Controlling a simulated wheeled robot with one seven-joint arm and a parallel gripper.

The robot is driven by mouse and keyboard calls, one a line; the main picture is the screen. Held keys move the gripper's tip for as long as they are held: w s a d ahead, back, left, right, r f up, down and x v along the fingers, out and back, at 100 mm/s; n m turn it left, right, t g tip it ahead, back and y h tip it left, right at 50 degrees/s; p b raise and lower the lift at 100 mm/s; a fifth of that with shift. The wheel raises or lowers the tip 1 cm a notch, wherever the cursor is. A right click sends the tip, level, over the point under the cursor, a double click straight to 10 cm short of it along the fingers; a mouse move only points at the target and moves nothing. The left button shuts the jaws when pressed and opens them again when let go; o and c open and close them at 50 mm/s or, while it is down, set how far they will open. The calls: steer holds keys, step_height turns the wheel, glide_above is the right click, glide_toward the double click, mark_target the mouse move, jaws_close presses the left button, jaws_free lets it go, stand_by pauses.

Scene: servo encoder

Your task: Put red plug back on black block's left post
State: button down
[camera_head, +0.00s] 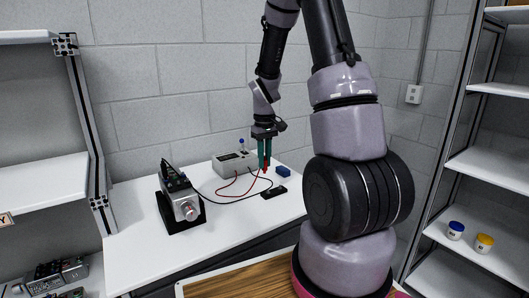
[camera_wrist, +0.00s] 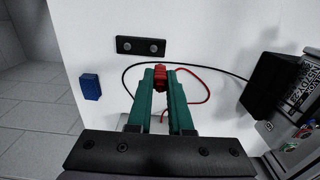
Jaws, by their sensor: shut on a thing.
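My gripper (camera_wrist: 160,72) has teal fingers shut on the red plug (camera_wrist: 160,79), which shows between the fingertips in the wrist view. The black block (camera_wrist: 141,47) lies flat on the white table, with two round grey posts on top; both look bare. In the wrist view the plug is apart from the block, below and right of it in the picture. In the head view my gripper (camera_head: 265,166) points down above the table, and the black block (camera_head: 271,192) is just below it. A red cable (camera_wrist: 207,88) runs from the plug.
A blue block (camera_head: 283,171) sits near the black block, by the table edge. A grey instrument box (camera_head: 228,167) stands behind. A dark device with a silver cylinder (camera_head: 186,207) stands on the left. A black cable (camera_head: 225,199) crosses the table (camera_head: 150,262).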

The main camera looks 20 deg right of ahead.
steer(key=shift+s+d+f, duration=0.1)
steer(key=shift+d+f, duration=0.1)
steer(key=shift+f, duration=1.05)
steer(key=shift+w+d+f, duration=0.1)
steer(key=shift+d+f, duration=0.15)
steer(key=shift+f, duration=1.05)
steer(key=shift+s+d+f, duration=0.1)
steer(key=shift+d+f, duration=0.1)
steer(key=shift+f, duration=1.05)
steer(key=shift+f, duration=0.15)
steer(key=c, duration=0.8)
jaws_free()
steer(key=shift+o, duration=0.2)
step_height(320, 180, up, 7)
